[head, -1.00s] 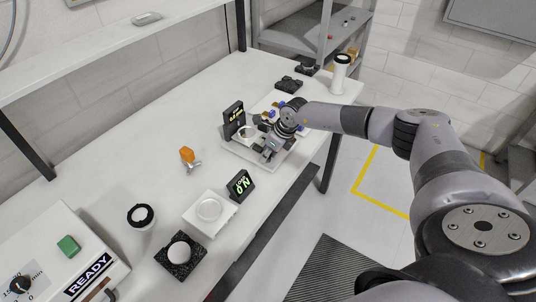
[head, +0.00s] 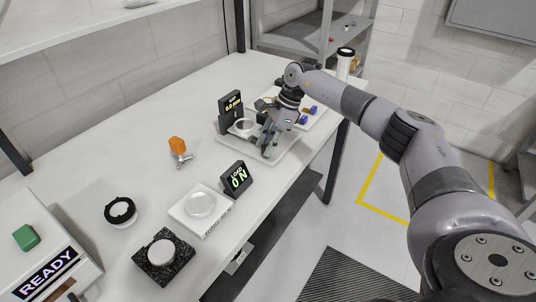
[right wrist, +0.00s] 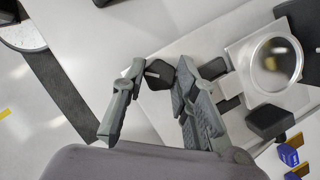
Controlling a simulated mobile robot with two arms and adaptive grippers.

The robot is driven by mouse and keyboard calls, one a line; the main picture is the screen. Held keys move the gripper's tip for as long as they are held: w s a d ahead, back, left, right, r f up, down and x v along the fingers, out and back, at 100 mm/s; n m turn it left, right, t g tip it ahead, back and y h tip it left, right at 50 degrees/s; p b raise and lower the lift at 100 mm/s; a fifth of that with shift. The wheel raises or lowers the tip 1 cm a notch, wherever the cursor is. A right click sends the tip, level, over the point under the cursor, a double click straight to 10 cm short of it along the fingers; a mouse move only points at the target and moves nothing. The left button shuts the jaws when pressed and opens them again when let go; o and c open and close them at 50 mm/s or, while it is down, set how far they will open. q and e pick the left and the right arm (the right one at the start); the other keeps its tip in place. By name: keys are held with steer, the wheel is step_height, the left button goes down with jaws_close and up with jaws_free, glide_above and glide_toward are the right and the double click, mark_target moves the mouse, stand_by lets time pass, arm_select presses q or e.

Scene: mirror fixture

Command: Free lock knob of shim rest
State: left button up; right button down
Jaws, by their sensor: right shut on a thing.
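The shim rest fixture sits on a white base (head: 283,150) at the far right of the bench, with a round glass-like disc (head: 243,126) and a dark display (head: 232,105) behind it. In the right wrist view the disc (right wrist: 271,65) lies right of the fingers. The lock knob (right wrist: 158,75) is black and faceted with a white line, and lies between the fingertips. My right gripper (right wrist: 155,77) is shut on this knob; it also shows over the fixture in the head view (head: 267,137). My left gripper is in neither view.
A load display (head: 236,179) reads 0 N behind a white plate (head: 183,214). A black pad with a white disc (head: 160,254), a black ring (head: 120,211), an orange-handled tool (head: 178,147) and a READY box (head: 48,268) stand left. Blue-ended parts (head: 303,121) lie beyond the gripper.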

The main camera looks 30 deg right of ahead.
steer(key=n+b, duration=0.1)
steer(key=n, duration=0.1)
steer(key=n+g+b, duration=0.1)
steer(key=b, duration=0.1)
steer(key=shift+w+f+n, duration=0.15)
steer(key=shift+n, duration=0.25)
steer(key=shift+n+g+b, duration=0.6)
steer(key=shift+n+b, duration=0.1)
steer(key=shift+n, duration=0.4)
steer(key=shift+n+g+b, duration=0.4)
steer(key=shift+n+b, duration=0.05)
steer(key=shift+n, duration=0.65)
steer(key=shift+r, duration=0.2)
steer(key=c, duration=1.5)
jaws_free()
steer(key=shift+c, duration=0.2)
step_height(320, 180, up, 10)
